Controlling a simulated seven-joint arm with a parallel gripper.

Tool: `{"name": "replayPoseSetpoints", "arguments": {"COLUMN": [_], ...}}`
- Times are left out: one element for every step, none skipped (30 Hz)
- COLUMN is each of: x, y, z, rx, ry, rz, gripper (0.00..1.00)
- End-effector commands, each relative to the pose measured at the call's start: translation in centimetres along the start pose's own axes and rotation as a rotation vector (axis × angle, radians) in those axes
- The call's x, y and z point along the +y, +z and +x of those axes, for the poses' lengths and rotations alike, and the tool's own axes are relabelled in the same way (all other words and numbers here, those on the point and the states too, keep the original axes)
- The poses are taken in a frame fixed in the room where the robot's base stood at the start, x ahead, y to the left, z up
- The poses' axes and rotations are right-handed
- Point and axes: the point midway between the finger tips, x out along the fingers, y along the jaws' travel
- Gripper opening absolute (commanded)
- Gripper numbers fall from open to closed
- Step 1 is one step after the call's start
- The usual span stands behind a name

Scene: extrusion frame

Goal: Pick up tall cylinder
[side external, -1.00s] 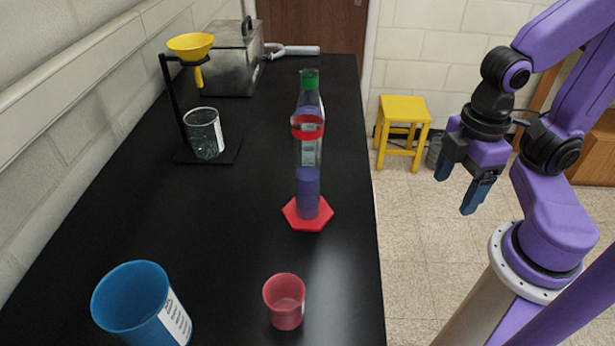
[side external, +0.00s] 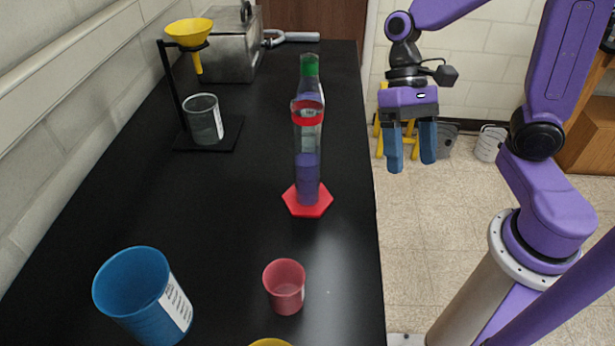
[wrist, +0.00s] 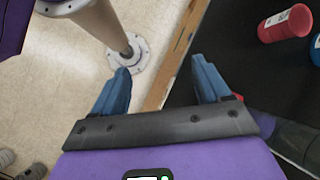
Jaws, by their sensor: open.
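The tall cylinder (side external: 307,175) is clear, with purple liquid, a red ring near its top and a red hexagonal base. It stands upright on the black table in the side view. In the wrist view, a purplish clear shape at the lower right appears to be this cylinder (wrist: 297,140), partly hidden behind my gripper. My gripper (side external: 411,166) is open and empty, with blue fingers pointing down. It is to the right of the cylinder, past the table's right edge in the side view. Its fingers also show in the wrist view (wrist: 162,72).
A green-capped bottle (side external: 310,68) stands just behind the cylinder. A pink cup (side external: 285,287) and a blue cup (side external: 140,295) stand nearer on the black table (side external: 235,200). A beaker (side external: 203,120) and yellow funnel (side external: 188,33) are at the left. A yellow rim shows at the bottom edge.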

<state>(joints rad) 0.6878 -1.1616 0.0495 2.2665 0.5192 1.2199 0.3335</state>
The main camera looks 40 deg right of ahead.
Motion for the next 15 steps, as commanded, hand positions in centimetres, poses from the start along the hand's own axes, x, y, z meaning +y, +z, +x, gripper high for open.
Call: {"name": "replayPoseSetpoints", "arguments": {"x": [-0.5, -0.8, -1.2, -1.5, -1.7, -2.1, -2.3, -2.4, -2.7, -2.8, -2.8, -2.9, -2.9, -2.9, -2.8], "y": [-0.9, -1.4, -2.0, -2.5, -3.0, -3.7, -4.3, -4.9, -5.7, -6.3, -6.9, -7.8, -8.3, -8.9, -9.6], "z": [-0.6, -1.0, -1.5, -1.9, -2.4, -3.0, -3.5, -4.0, -4.7, -5.3, -5.9, -6.6, -7.2, -7.8, -8.4], "rx": [-0.033, -0.052, -0.079, -0.099, -0.120, -0.148, -0.170, -0.189, -0.220, -0.240, -0.263, -0.291, -0.311, -0.330, -0.355], "ry": [-0.051, -0.082, -0.124, -0.155, -0.189, -0.233, -0.266, -0.301, -0.346, -0.382, -0.417, -0.463, -0.497, -0.529, -0.568], "rz": [0.089, 0.138, 0.204, 0.251, 0.299, 0.360, 0.405, 0.449, 0.506, 0.548, 0.588, 0.638, 0.672, 0.706, 0.742], "gripper": [0.76, 0.76, 0.76, 0.76, 0.76, 0.76, 0.76, 0.76, 0.76, 0.76, 0.76, 0.76, 0.76, 0.76, 0.76]}}
